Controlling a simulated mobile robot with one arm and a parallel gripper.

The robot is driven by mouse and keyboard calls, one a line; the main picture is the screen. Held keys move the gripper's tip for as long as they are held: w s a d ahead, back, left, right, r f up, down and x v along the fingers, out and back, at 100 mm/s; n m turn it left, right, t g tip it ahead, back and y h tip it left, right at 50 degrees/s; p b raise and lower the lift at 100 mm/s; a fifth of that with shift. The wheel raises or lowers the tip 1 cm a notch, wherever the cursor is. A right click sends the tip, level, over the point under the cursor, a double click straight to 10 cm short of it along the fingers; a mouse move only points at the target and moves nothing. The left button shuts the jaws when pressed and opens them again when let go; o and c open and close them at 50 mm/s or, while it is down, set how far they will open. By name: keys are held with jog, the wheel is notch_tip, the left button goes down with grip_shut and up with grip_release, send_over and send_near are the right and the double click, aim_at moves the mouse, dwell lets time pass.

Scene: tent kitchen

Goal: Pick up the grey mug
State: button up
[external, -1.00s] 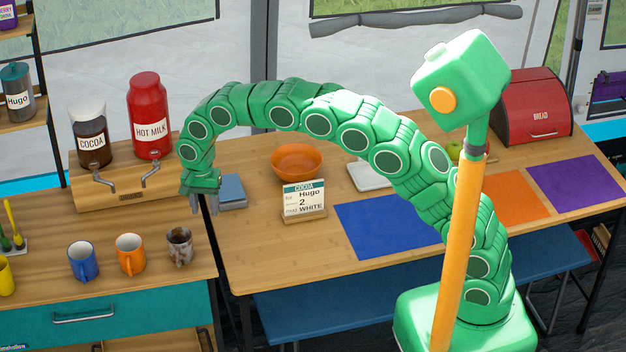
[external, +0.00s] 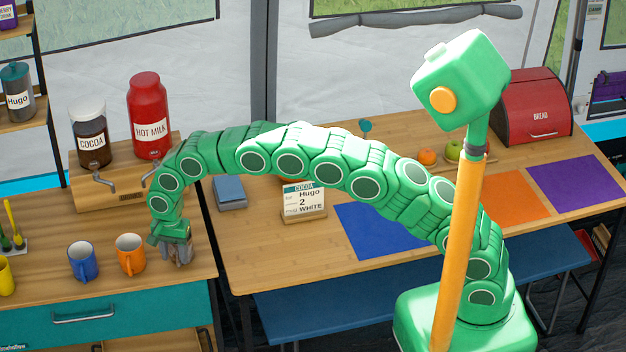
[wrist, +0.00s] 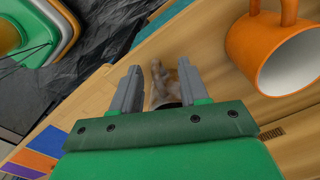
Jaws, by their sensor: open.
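The grey mug, mottled with brown, stands at the front right of the left counter, mostly hidden behind my gripper (external: 177,252) in the external view. In the wrist view a part of the mug (wrist: 163,88) shows between my two fingers. My gripper (wrist: 159,68) is open there, pointing down, with one finger on each side of that part. I cannot tell whether either finger touches the mug.
An orange mug (external: 130,254) stands close to the left of my gripper, and a blue mug (external: 83,262) beyond it. The dispenser stand (external: 105,193) with cocoa and hot milk is behind. The counter's edge and a gap lie just right.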

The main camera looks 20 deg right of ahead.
jog(key=f, duration=0.4)
jog(key=shift+d+f, duration=0.25)
jog(key=shift+f, duration=0.1)
grip_shut()
